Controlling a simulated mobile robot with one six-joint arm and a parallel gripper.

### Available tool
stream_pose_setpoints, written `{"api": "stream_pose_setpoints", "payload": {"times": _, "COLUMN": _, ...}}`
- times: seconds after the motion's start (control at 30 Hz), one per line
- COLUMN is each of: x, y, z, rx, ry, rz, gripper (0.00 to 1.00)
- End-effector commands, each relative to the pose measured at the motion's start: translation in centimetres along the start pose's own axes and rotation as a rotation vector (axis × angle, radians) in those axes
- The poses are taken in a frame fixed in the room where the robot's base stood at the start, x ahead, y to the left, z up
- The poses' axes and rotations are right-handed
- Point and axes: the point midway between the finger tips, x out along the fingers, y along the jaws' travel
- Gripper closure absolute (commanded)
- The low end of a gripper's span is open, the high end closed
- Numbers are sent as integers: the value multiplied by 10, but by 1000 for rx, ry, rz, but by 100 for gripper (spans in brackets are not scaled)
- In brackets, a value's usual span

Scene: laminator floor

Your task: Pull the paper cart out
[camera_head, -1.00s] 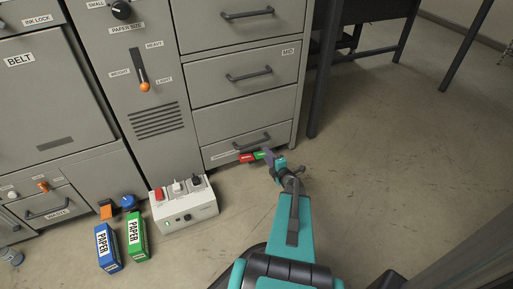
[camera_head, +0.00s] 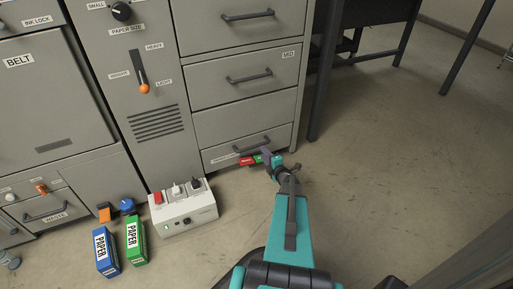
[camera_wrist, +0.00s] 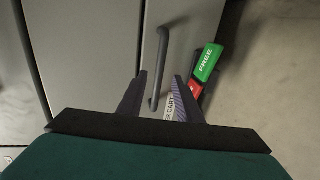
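The paper cart (camera_head: 214,163) is the lowest grey front of the cabinet, flush with its face, with a dark bar handle (camera_head: 252,145). In the wrist view the cart's handle (camera_wrist: 164,45) runs down to between my fingertips. My gripper (camera_wrist: 162,82) is open, with a finger on either side of the handle's lower end; I cannot tell whether either touches it. A label ending in "CART" (camera_wrist: 169,106) is partly hidden by the right finger. A green "FREE" tab (camera_wrist: 208,63) and a red tab (camera_wrist: 195,90) lie just right of that finger. In the head view my gripper (camera_head: 267,157) is at the cart front.
A white switch box (camera_head: 185,211) stands on the floor left of the cart. Blue (camera_head: 107,252) and green (camera_head: 135,240) paper packs stand further left. A dark table leg (camera_head: 322,75) rises right of the cabinet. The floor (camera_head: 400,170) to the right is clear.

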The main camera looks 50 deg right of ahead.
Motion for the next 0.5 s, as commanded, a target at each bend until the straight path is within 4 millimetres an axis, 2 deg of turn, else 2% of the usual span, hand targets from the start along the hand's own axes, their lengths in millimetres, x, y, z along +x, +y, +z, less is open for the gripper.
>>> {"api": "stream_pose_setpoints", "payload": {"times": 0.03, "x": 10, "y": -2, "z": 0, "rx": -1, "ry": 1, "rz": 0, "gripper": 68}}
{"api": "stream_pose_setpoints", "payload": {"times": 0.5, "x": 70, "y": -2, "z": 1, "rx": 0, "ry": 0, "rz": 0, "gripper": 68}}
